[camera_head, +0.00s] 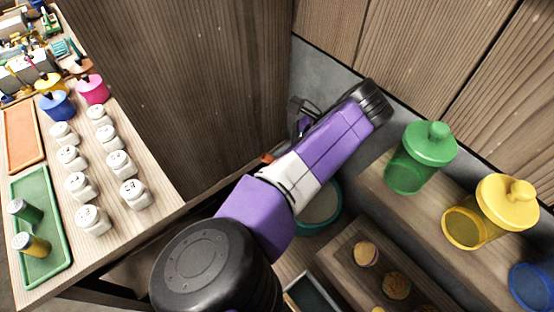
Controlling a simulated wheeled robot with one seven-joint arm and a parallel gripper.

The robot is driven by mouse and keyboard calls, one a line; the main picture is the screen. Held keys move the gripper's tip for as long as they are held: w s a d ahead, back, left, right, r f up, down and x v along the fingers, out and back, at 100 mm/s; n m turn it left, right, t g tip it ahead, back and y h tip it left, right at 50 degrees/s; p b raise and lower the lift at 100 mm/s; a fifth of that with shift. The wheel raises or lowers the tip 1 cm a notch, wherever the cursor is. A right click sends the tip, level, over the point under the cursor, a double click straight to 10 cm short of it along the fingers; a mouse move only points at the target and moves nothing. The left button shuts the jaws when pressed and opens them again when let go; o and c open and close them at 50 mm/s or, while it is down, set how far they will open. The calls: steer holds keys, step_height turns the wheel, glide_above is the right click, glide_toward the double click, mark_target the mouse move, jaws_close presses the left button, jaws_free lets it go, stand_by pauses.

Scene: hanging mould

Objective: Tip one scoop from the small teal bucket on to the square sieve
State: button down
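A teal bucket (318,229) stands low in the middle, partly hidden behind my arm, with pale material inside. My gripper (300,117) is a dark shape beyond my purple and white arm, beside the grey back wall and above and left of the bucket in the picture. The arm hides much of it, so its fingers and anything in them are unclear. A small orange piece (268,158) shows left of the arm; I cannot tell what it belongs to. A dark panel with a pale rim (312,293) is cut off at the bottom edge; I cannot tell whether it is the square sieve. No scoop is clearly visible.
Green (420,160) and yellow (488,215) lidded jars stand on a wooden shelf at right, near a blue one (533,286). A wooden tray (345,262) holds round tan pieces. The left table has several white jars (92,220) and a green tray (62,205).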

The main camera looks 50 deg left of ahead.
step_height(320, 180, down, 11)
steer(key=b, duration=0.5)
steer(key=shift+b, duration=0.3)
stand_by(0.9)
step_height(320, 180, up, 8)
steer(key=p, duration=0.9)
steer(key=shift+r, duration=0.2)
